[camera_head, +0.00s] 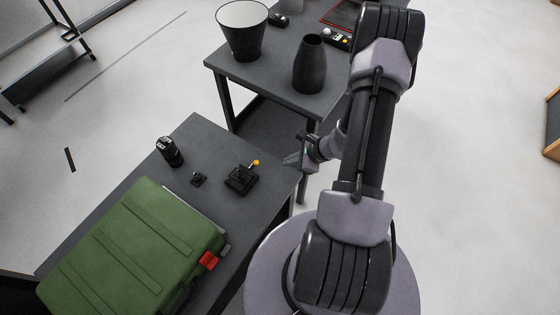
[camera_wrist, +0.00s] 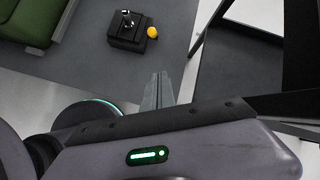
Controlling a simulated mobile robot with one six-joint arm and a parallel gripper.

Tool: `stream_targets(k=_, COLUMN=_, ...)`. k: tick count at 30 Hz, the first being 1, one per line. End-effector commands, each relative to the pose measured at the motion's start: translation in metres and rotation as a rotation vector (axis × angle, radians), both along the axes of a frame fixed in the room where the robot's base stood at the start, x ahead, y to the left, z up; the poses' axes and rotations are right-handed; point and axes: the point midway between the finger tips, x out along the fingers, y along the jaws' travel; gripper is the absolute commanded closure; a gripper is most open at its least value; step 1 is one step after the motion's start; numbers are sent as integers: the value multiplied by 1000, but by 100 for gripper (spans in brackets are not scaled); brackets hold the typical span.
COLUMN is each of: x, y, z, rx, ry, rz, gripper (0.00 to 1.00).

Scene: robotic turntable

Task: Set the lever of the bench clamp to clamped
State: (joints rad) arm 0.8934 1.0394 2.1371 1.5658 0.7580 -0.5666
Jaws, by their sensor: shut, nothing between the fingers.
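The bench clamp (camera_head: 241,180) is a small black block on the dark grey bench, near its right edge. Its lever ends in a yellow-orange knob (camera_head: 256,162), which sticks out at the clamp's upper right. In the wrist view the clamp (camera_wrist: 126,33) is at the top, with the yellow knob (camera_wrist: 152,32) at its right side. My gripper (camera_head: 290,161) is to the right of the clamp, by the bench edge, and apart from it. In the wrist view my gripper's fingers (camera_wrist: 159,78) are together and empty, below the clamp in the picture.
On the bench (camera_head: 193,128) are a green case (camera_head: 130,250) with a red latch, a black cylinder (camera_head: 170,151) and a small black part (camera_head: 198,179). A second table (camera_head: 265,72) behind holds a bucket (camera_head: 242,32) and a dark vase (camera_head: 309,65).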

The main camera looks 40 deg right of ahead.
Motion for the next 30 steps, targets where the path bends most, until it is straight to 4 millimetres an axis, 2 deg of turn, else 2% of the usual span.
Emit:
stream_targets(k=1, x=5, y=4, z=-13, rx=1, ry=1, rz=4, gripper=100)
stream_targets(k=3, x=13, y=9, z=-26, rx=1, ry=1, rz=4, gripper=100)
stream_targets(k=11, x=43, y=26, z=-70, rx=1, ry=0, rz=3, gripper=100)
stream_targets(k=12, x=48, y=32, z=-63, rx=-1, ry=-1, rz=6, gripper=100)
stream_targets(k=18, x=62, y=49, z=-52, rx=-1, ry=-2, rz=3, gripper=100)
stream_targets(k=30, x=65, y=53, z=-49, rx=0, ry=0, rz=1, gripper=100)
